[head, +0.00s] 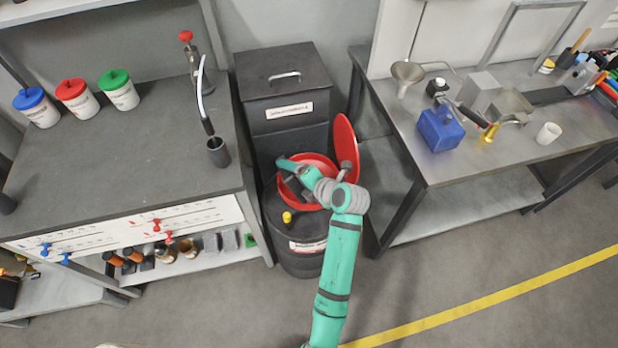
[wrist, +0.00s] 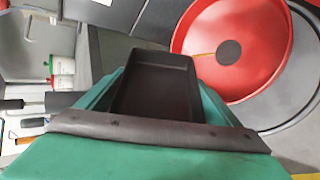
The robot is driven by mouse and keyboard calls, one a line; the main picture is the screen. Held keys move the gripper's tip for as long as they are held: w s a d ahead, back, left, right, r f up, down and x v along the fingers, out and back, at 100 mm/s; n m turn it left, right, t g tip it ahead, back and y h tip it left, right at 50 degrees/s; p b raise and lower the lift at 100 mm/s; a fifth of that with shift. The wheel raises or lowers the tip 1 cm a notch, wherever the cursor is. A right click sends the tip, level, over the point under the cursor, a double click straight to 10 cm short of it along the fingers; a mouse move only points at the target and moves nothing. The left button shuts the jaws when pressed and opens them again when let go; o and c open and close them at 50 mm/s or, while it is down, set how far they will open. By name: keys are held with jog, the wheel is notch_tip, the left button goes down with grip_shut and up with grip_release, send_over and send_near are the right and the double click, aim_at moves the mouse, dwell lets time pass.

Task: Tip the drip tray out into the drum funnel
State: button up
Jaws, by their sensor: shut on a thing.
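The drip tray (wrist: 158,78) is a dark rectangular pan in the wrist view. My gripper (wrist: 155,112) is shut on its near end. Its inside looks dark, and I cannot tell whether liquid is in it. The red drum funnel (wrist: 262,62) lies to the tray's right in that view, with a dark centre and a thin yellowish streak beside it. In the head view the red funnel (head: 323,162) sits on a dark drum (head: 300,262), partly hidden by my green arm. My gripper is over the funnel area there; the tray is not clearly visible.
A red round lid (head: 345,150) stands open right of the funnel. A dark bin (head: 285,85) is behind the drum. A workbench (head: 120,165) is on the left, and a metal table (head: 500,150) with a blue container (head: 440,130) is on the right.

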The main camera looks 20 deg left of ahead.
jog(key=shift+w+d+r, duration=0.2)
jog(key=shift+d, duration=0.05)
jog(key=shift+s+a+f, duration=0.2)
jog(key=shift+s+a, duration=0.2)
jog(key=shift+s, duration=0.05)
jog(key=shift+s+a+f+t+h, duration=0.1)
jog(key=shift+f+t+h, duration=0.05)
jog(key=shift+t+h, duration=0.15)
jog(key=s+a+f+n+t+h, duration=0.2)
jog(key=f+n, duration=0.1)
jog(key=shift+s+a+t, duration=0.2)
jog(key=shift+s+t, duration=0.1)
jog(key=shift+s, duration=0.05)
jog(key=s+a+r+n+t+h, duration=0.1)
jog(key=s+a+r+n+t, duration=0.1)
jog(key=r, duration=0.4)
jog(key=s+a+r+n+t+h, duration=0.1)
jog(key=s+a+r+n+t, duration=0.1)
jog(key=r, duration=0.4)
jog(key=shift+s+a+r+h, duration=0.4)
jog(key=shift+s, duration=0.25)
